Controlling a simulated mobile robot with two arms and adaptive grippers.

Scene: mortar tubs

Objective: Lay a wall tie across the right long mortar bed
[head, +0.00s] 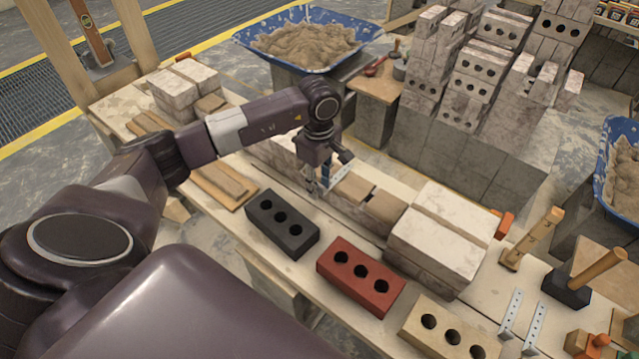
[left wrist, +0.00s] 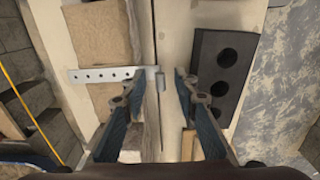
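My left gripper (head: 318,190) is over the low wall on the bench, pointing down. In the left wrist view its blue fingers (left wrist: 155,84) stand apart, so it is open. A pale, perforated metal wall tie (left wrist: 95,75) reaches sideways over a brown, mortar-like surface (left wrist: 95,35). Its bent end lies between the fingertips, with a gap to the right finger. I cannot tell whether the left finger touches it. In the head view the gripper mostly hides this tie. Two more ties (head: 510,313) (head: 537,328) stand at the right. My right gripper is not in view.
A black brick (head: 282,222), a red brick (head: 360,275) and a tan brick (head: 450,335) lie in front of the wall. Pale blocks (head: 440,235) rise right of the gripper. Wooden-handled tools (head: 532,238) stand farther right. A blue mortar tub (head: 305,40) is behind.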

